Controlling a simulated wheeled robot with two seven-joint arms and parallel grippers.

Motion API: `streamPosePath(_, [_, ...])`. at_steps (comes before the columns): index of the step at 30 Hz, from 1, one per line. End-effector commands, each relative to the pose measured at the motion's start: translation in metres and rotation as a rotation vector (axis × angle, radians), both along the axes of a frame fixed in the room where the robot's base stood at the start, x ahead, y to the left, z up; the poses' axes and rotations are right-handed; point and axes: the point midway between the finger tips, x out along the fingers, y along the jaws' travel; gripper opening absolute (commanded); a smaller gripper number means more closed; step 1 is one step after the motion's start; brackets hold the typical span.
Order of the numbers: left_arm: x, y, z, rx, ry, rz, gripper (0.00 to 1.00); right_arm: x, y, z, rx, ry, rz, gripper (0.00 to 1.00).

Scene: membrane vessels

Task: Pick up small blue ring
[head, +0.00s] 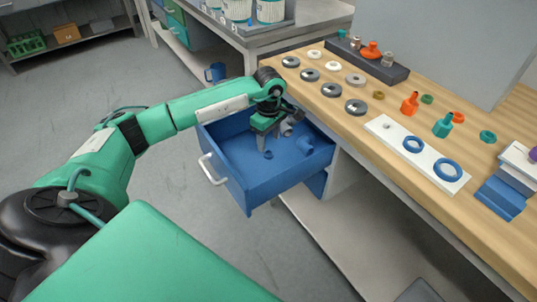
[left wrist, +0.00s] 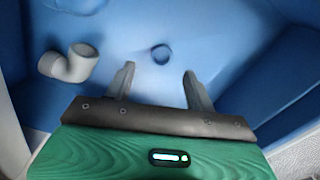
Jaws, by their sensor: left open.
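A small blue ring (left wrist: 161,54) lies flat on the floor of the open blue drawer (head: 240,180). In the head view the ring (head: 268,155) shows just below my left gripper (head: 266,140). My left gripper is open and empty, reaching down into the drawer. In the left wrist view its two fingertips (left wrist: 159,72) stand apart, and the ring shows between and slightly beyond them. The ring appears apart from both fingers. Two larger blue rings (head: 413,144) (head: 447,170) lie on a white plate (head: 385,126) on the workbench. My right gripper is not in view.
A grey elbow pipe (left wrist: 68,65) lies in the drawer left of the ring in the wrist view. A blue fitting (head: 305,145) lies near the drawer's right side. The drawer walls surround the gripper. The wooden bench (head: 330,115) holds several discs and fittings.

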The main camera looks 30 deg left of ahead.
Motion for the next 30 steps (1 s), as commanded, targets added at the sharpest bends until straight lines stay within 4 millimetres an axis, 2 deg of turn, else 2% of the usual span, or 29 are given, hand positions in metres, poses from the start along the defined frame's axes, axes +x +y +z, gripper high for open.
streamPosePath(9, [-0.003,0.0,-0.044,-0.001,0.003,0.0,0.55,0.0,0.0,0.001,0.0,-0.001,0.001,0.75])
streamPosePath(17, [-0.003,0.001,-0.049,-0.001,0.0,0.0,0.55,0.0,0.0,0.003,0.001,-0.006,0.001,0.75])
streamPosePath(20, [-0.003,0.001,-0.049,-0.001,0.0,0.0,0.4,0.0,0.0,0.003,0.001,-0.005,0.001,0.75])
streamPosePath(24, [-0.003,0.001,-0.049,-0.001,0.0,0.0,0.12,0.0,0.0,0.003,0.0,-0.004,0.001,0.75])
streamPosePath(25, [-0.003,0.001,-0.049,-0.001,0.0,0.0,0.08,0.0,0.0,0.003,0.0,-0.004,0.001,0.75])
streamPosePath(30, [-0.003,0.001,-0.049,-0.001,0.0,0.0,0.08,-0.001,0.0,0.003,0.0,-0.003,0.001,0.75])
